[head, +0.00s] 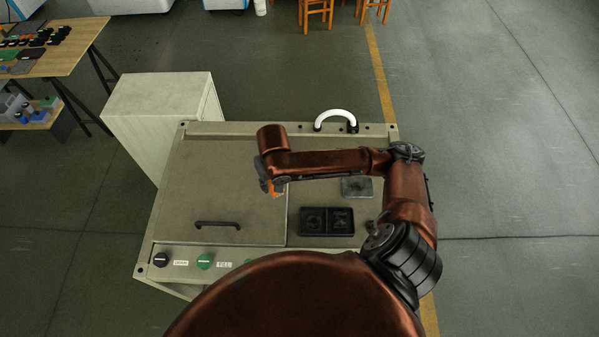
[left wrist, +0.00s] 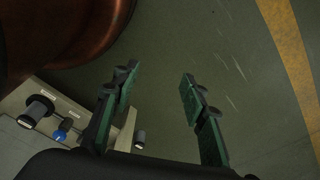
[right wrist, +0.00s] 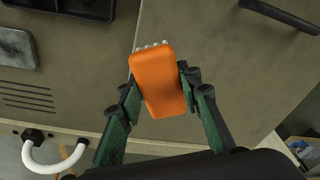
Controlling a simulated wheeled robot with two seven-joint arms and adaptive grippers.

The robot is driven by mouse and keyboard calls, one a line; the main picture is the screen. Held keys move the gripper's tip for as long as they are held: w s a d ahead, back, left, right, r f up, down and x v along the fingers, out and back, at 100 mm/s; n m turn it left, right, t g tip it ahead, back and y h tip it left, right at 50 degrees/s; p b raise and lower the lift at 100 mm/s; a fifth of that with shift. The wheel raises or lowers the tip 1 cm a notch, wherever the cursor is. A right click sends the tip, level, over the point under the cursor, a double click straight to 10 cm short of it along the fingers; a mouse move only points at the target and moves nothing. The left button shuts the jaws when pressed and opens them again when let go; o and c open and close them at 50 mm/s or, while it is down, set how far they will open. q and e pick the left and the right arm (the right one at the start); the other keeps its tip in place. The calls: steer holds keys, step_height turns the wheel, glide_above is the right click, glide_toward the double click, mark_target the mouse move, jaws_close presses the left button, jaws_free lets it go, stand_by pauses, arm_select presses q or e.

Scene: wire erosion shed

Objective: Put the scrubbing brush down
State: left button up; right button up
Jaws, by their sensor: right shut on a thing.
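The scrubbing brush (right wrist: 157,80) has an orange back, and a few pale bristle tips show at its far end in the right wrist view. My right gripper (right wrist: 158,88) is shut on its sides. In the head view a bit of the orange brush (head: 276,189) shows under my right gripper (head: 269,182), by the right edge of the machine's lid (head: 215,195). Whether the brush touches the surface is hard to tell. In the left wrist view my left gripper (left wrist: 161,78) is open and empty, with floor behind it.
A black two-part tray (head: 327,235) and a grey pad (head: 356,187) lie right of the lid. A white curved hose (head: 335,113) stands at the back edge. The lid has a black handle (head: 218,224); knobs (head: 204,261) line the front. Much of the lid is bare.

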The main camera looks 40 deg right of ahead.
arm_select(q)
steer(key=s+r+g+p, duration=0.1)
steer(key=s+r+p, duration=0.25)
steer(key=s, duration=0.55)
arm_select(e)
steer(key=s+d+m, duration=0.1)
steer(key=s+d, duration=0.3)
steer(key=s, duration=0.2)
steer(key=w+d+f, duration=0.2)
steer(key=d+f, duration=0.1)
steer(key=w+d+f, duration=0.6)
steer(key=f, duration=0.1)
steer(key=shift+w+d+p, duration=0.1)
steer(key=shift+d+p, duration=0.2)
steer(key=shift+p, duration=0.1)
steer(key=shift+w+d+f, duration=0.2)
steer(key=shift+w+f, duration=0.05)
steer(key=shift+f, duration=0.2)
step_height(320, 180, down, 3)
steer(key=shift+d, duration=0.1)
steer(key=shift+f, duration=0.1)
arm_select(q)
steer(key=shift+t, duration=0.3)
steer(key=w, duration=0.1)
steer(key=w+r, duration=0.1)
steer(key=w, duration=0.1)
steer(key=w+r, duration=0.1)
steer(key=shift+w+a, duration=0.15)
steer(key=shift+w, duration=0.25)
